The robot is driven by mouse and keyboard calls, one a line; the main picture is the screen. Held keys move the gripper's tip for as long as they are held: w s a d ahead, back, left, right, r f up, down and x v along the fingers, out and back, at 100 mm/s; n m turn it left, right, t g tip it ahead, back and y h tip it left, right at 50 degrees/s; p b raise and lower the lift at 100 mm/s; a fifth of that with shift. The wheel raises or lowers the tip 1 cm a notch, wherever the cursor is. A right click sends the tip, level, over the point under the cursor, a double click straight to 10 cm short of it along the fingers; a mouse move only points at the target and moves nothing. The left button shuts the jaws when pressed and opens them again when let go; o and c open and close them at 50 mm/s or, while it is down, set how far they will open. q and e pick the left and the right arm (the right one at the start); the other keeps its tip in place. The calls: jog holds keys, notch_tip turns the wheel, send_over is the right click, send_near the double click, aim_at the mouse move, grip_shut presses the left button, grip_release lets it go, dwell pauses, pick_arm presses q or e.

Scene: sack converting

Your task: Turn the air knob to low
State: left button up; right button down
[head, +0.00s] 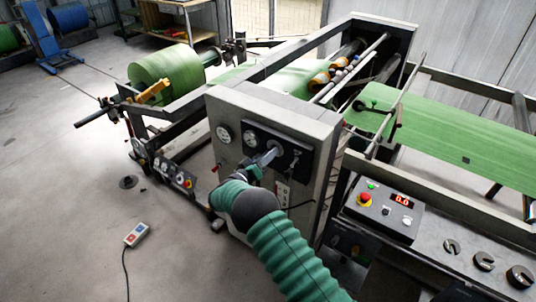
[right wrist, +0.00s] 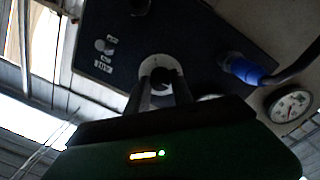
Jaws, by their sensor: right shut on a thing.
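The air knob (right wrist: 165,77) is a dark knob on a pale round dial plate (right wrist: 153,62), set in a black panel (right wrist: 215,25). My right gripper (right wrist: 162,92) is shut on the knob, one finger on each side of it. In the head view my right gripper (head: 264,161) reaches the black panel on the front of the grey cabinet (head: 235,115), and the knob is mostly hidden behind it. The knob's pointer and markings are too dark and small to read. My left gripper is not in view.
A blue connector with a dark hose (right wrist: 245,70) is close beside the knob. A control box (head: 383,209) with a red button and display stands at right. A wired pendant (head: 136,235) lies on the open floor at left.

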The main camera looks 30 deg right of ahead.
jog(key=shift+r+n+t+p, duration=0.2)
jog(key=shift+n+p, duration=0.1)
jog(key=shift+n, duration=1.6)
jog(key=shift+r+n+t+p, duration=0.1)
jog(key=shift+n+t+p, duration=0.15)
jog(key=shift+n, duration=1.65)
jog(key=c, duration=1.5)
grip_release()
jog(key=shift+w, duration=0.1)
jog(key=o, duration=0.4)
jog(key=shift+d+f, duration=0.15)
jog(key=shift+f, duration=0.2)
jog(key=r+b+v, duration=0.1)
jog(key=b+v, duration=0.1)
jog(key=v, duration=1.4)
jog(key=shift+a+f, duration=0.45)
